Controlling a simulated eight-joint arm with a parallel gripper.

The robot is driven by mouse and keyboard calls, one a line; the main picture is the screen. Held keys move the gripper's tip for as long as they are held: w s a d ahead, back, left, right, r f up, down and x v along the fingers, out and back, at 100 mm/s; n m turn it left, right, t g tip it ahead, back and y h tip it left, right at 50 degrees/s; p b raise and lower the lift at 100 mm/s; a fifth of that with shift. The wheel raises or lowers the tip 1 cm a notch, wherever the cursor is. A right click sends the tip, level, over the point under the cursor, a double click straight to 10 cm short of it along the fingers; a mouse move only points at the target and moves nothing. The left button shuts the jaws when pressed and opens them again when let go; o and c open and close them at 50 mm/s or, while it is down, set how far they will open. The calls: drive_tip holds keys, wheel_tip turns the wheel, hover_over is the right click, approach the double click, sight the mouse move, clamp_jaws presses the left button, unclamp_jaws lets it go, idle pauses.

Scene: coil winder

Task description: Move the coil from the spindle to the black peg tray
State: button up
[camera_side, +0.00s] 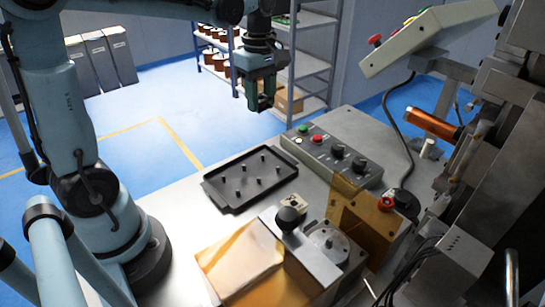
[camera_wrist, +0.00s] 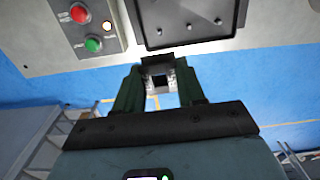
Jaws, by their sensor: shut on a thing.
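My gripper (camera_side: 259,101) hangs in the air behind the black peg tray (camera_side: 251,174), above the floor beyond the table.
A grey control box (camera_side: 330,147) with buttons and knobs stands right of the tray. A black-knobbed fixture (camera_side: 289,218) and an amber-covered block (camera_side: 240,262) stand in front. A tilted panel (camera_side: 425,35) overhangs at upper right. The tray's left side is clear.

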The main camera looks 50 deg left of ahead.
sight(262, 155)
wheel_tip(262, 155, down, 13)
drive_tip(key=shift+r, duration=0.1)
idle(0.7)
drive_tip(key=shift+f, duration=1.1)
drive_tip(key=o, duration=1.1)
wheel_tip(262, 155, up, 12)
drive_tip(key=shift+d, duration=0.1)
idle(0.4)
